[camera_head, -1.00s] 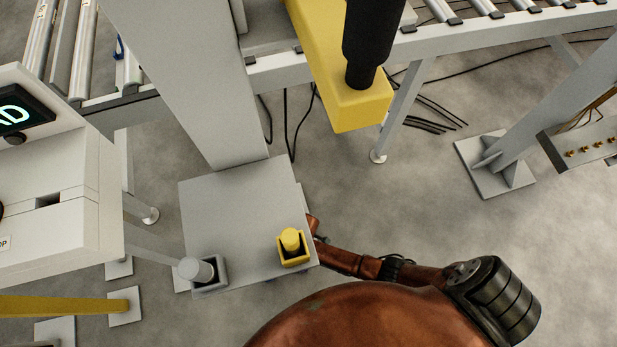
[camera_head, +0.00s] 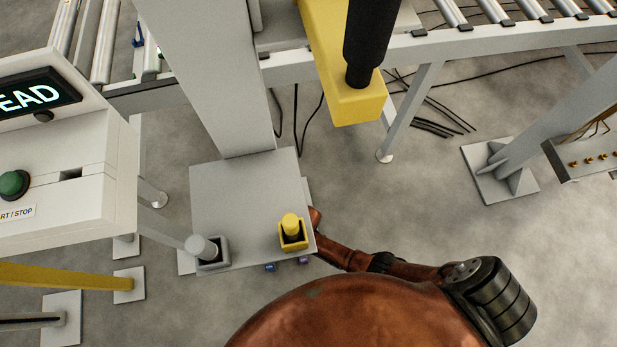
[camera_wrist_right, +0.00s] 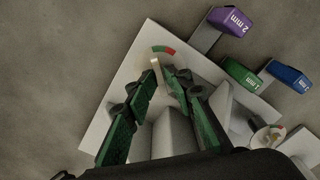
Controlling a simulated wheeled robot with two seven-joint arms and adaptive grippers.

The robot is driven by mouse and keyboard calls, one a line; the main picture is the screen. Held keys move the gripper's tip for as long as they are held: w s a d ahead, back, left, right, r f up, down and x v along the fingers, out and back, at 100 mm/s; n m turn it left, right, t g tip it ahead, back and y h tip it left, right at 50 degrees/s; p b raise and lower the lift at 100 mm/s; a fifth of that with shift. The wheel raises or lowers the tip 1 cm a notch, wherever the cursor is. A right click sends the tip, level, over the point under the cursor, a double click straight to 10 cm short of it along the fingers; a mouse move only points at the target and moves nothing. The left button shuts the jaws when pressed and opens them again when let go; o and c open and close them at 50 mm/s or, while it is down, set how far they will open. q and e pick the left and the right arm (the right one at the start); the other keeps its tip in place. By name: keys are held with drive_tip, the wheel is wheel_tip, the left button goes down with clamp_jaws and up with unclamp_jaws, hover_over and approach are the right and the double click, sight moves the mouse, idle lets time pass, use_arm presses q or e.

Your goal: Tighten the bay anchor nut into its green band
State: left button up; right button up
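In the right wrist view my right gripper (camera_wrist_right: 161,80) has two green-padded fingers, one on each side of a thin pale pointer (camera_wrist_right: 155,68). A small green and red arc (camera_wrist_right: 163,50) lies on the pale base plate (camera_wrist_right: 112,98) just beyond the fingertips, and the pointer's tip is near it. The anchor nut itself is hidden by the fingers, so I cannot tell whether they grip it. In the head view the right gripper is hidden behind the column's grey plate (camera_head: 235,195); only my copper arm shows. My left gripper is not in view.
Purple (camera_wrist_right: 232,20), green (camera_wrist_right: 240,75) and blue (camera_wrist_right: 287,78) tags stick out beside the plate. A second dial (camera_wrist_right: 268,136) is at right. In the head view, grey (camera_head: 207,252) and yellow (camera_head: 292,234) holders stand on the plate; a control box (camera_head: 60,190) is left.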

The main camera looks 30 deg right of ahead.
drive_tip(key=shift+o, duration=0.8)
drive_tip(key=shift+s+d, duration=0.1)
drive_tip(key=shift+s, duration=0.05)
drive_tip(key=shift+r, duration=0.15)
wheel_tip(320, 180, up, 12)
drive_tip(key=shift+f, duration=0.2)
